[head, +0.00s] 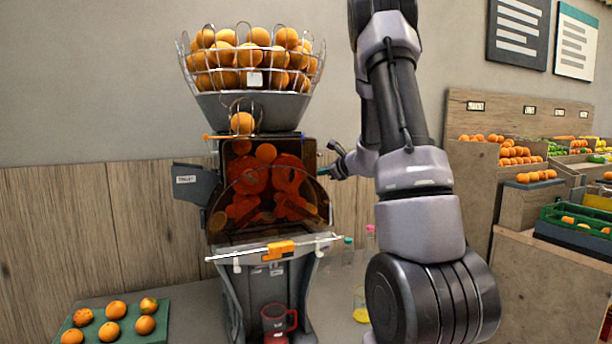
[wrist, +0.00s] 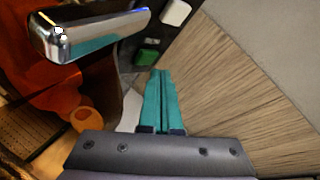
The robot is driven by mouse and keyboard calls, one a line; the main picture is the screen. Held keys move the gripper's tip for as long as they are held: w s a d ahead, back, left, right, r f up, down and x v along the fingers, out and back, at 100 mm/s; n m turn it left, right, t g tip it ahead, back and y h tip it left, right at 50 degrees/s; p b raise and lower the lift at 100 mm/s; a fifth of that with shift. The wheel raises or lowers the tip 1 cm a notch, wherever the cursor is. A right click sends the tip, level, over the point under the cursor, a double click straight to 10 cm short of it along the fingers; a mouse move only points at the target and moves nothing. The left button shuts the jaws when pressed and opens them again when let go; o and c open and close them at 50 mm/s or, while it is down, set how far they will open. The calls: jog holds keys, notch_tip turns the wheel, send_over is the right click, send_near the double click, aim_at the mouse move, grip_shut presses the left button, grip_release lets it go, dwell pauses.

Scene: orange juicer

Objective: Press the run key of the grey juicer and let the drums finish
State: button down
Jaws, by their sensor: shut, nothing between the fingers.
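The grey juicer (head: 206,108) stands on the counter, with red-orange drums (head: 245,182) behind its dark, see-through front cover. My gripper (head: 322,173) is at the juicer's right side, partly hidden behind my arm. In the wrist view its two teal fingers (wrist: 159,72) are shut together and empty. A green key (wrist: 147,56) sits on a dark side panel just beyond the fingertips. A whitish key (wrist: 175,12) is farther along the panel. I cannot tell whether the fingertips touch the green key. The panel's keys are not readable in the head view.
A shiny metal bar (wrist: 95,35) sticks out left of the fingers. A wire basket of oranges (head: 250,75) tops the juicer. A red jug (head: 277,322) stands below. A green tray (head: 150,335) with several oranges lies left. Small bottles (head: 348,250) stand right.

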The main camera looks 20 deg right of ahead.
jog(key=shift+a, duration=0.1)
jog(key=shift+w+a, duration=0.2)
jog(key=shift+a, duration=0.1)
jog(key=shift+w+a, duration=0.25)
jog(key=shift+a, duration=0.2)
dwell(0.9)
jog(key=shift+d, duration=0.1)
jog(key=shift+s+d, duration=0.45)
jog(key=shift+d, duration=0.25)
jog(key=d, duration=0.1)
jog(key=s+d, duration=0.1)
jog(key=d, duration=0.1)
jog(key=s+d, duration=0.1)
jog(key=shift+s+d, duration=0.15)
jog(key=shift+d, duration=0.1)
dwell(1.0)
